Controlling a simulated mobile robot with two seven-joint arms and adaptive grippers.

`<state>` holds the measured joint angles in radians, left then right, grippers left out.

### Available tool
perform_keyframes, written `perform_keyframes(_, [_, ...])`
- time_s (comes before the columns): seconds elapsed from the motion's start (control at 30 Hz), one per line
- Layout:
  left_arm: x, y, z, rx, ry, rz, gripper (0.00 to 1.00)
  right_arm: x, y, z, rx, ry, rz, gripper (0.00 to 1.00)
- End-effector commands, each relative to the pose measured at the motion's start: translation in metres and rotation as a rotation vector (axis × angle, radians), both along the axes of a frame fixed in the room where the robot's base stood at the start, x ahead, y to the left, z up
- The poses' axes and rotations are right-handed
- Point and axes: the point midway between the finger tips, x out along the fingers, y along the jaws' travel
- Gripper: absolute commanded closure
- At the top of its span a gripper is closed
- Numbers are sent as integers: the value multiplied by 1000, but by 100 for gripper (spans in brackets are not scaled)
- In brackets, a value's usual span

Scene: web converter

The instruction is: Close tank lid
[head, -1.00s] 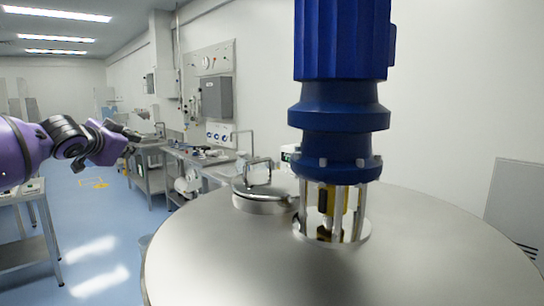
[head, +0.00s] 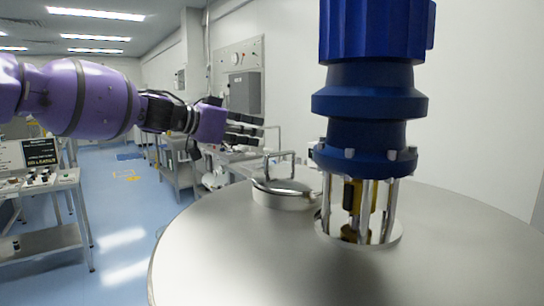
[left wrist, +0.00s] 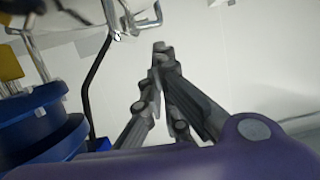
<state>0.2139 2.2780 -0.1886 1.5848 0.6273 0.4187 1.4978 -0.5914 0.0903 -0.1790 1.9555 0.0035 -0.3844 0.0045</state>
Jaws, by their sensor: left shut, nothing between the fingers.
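The big steel tank (head: 240,255) fills the lower right of the head view. Its round lid (head: 290,186) with an upright bar handle (head: 281,158) rests on or near a short neck; I cannot tell whether it is fully seated. My left gripper (head: 262,130) is shut and empty, above and a little left of the lid, apart from it. Its fingers also show in the left wrist view (left wrist: 161,52), with blurred metal bars (left wrist: 128,16) above them. My right gripper is not in view.
A blue motor (head: 368,100) on steel posts stands on the tank, just right of the lid. Benches with equipment line the wall behind. A small table (head: 38,185) stands at the left.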

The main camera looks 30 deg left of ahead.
Motion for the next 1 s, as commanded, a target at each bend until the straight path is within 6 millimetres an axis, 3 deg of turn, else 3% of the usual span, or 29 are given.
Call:
perform_keyframes(0.03, [15,-3,-18,4,17,3,100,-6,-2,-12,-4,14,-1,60])
perform_keyframes(0.23, [48,-17,-26,-1,12,3,100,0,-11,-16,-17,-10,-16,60])
perform_keyframes(0.5, [44,-15,-49,-1,0,2,100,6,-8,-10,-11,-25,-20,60])
perform_keyframes(1.0, [45,-13,-60,-16,9,3,100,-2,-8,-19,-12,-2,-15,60])
